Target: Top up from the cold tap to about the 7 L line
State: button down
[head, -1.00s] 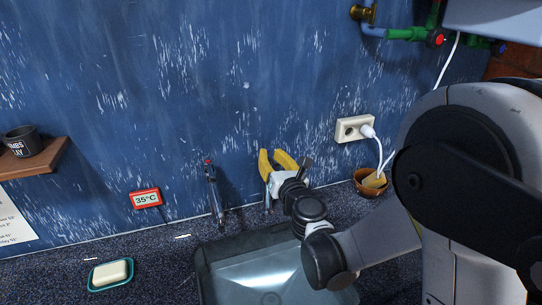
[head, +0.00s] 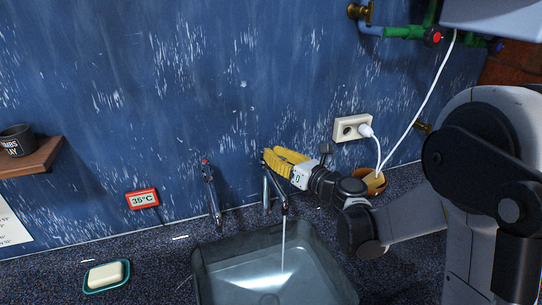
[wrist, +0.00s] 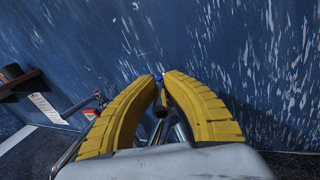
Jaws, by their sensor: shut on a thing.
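The cold tap (head: 267,192) rises behind the basin, with a blue mark on top in the wrist view (wrist: 158,77). My gripper (head: 268,156) has its yellow fingers shut on the cold tap's top; in the wrist view the fingers (wrist: 160,86) close around its handle. A thin stream of water (head: 283,245) falls from the spout into the basin (head: 212,256). The basin is grey and see-through, with water in it. I cannot make out any litre line on it.
The red-marked tap (head: 211,190) stands to the left, with no water running from it. A red-framed display (head: 143,199) reads 35°C. A soap dish (head: 107,276) lies left of the basin. A socket with a white cable (head: 352,129) and a brown bowl (head: 371,182) are to the right.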

dwell(0.3)
jog(key=c, duration=1.6)
grip_release()
jog(key=shift+o, duration=0.2)
jog(key=v, duration=1.2)
jog(key=shift+w+d, duration=0.1)
